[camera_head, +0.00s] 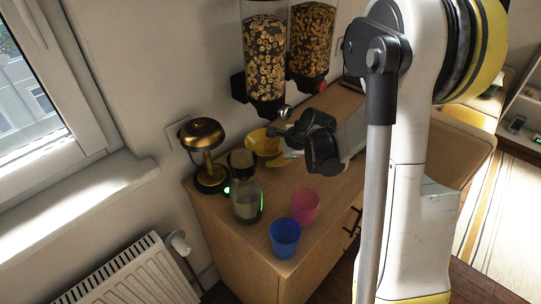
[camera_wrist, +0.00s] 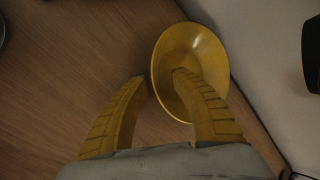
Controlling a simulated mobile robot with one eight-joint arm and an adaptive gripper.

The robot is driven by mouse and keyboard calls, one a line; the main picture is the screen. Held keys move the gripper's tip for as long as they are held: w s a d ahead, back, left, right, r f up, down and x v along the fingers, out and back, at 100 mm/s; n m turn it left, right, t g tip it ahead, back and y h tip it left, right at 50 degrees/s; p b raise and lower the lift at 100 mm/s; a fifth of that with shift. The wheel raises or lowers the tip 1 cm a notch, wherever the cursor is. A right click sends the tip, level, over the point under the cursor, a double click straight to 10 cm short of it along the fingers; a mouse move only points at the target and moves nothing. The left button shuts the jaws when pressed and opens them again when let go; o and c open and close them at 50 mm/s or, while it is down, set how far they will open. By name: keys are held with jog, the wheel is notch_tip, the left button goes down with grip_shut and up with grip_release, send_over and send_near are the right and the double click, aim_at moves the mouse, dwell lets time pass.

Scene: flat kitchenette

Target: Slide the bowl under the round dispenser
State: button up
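The yellow bowl (camera_head: 260,143) sits on the wooden counter near the wall, below the left dispenser (camera_head: 265,60), which holds ring-shaped cereal. A second dispenser (camera_head: 311,38) hangs to its right. In the wrist view, the bowl (camera_wrist: 190,50) lies by the wall edge. My gripper (camera_wrist: 159,78) is open at its near rim. The right finger reaches over the inside of the bowl and the left finger is outside, with a gap between the tips. I cannot tell whether either finger touches the bowl. In the head view, my wrist hides part of the counter right of the bowl.
A pink cup (camera_head: 305,207) and a blue cup (camera_head: 285,237) stand near the counter's front end. Bare wood (camera_wrist: 60,90) lies left of the bowl in the wrist view.

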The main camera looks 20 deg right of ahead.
jog(key=v, duration=1.2)
jog(key=shift+s+d+f, duration=0.1)
jog(key=shift+s, duration=0.05)
dwell(0.3)
